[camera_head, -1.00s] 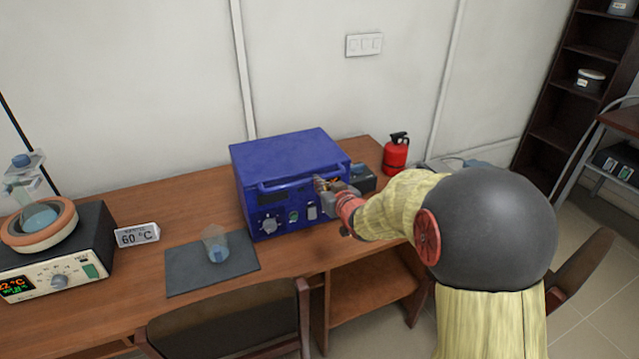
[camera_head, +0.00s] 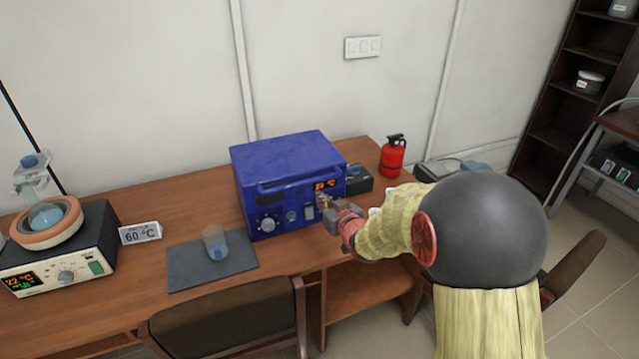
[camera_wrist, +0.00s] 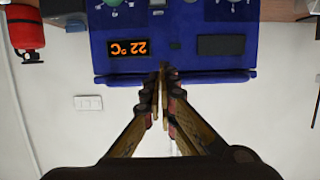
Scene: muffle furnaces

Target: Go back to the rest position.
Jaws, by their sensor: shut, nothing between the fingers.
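My gripper (camera_head: 326,203) is in front of the right side of the blue muffle furnace (camera_head: 284,165), close to its front panel near the display and switch. In the wrist view my gripper (camera_wrist: 163,72) is shut and empty, its fingertips overlapping the furnace front (camera_wrist: 185,55). I cannot tell if they touch it. The furnace door with its long handle is closed, and the orange display (camera_wrist: 134,47) reads 22 °C. My arm reaches in from the right in the head view.
A glass beaker (camera_head: 215,243) stands on a dark mat (camera_head: 190,270). A heating device (camera_head: 75,265) with a flask sits at left beside a 60 °C sign (camera_head: 140,233). A red extinguisher (camera_head: 392,158) stands at right. Chairs (camera_head: 225,325) stand at the table's front.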

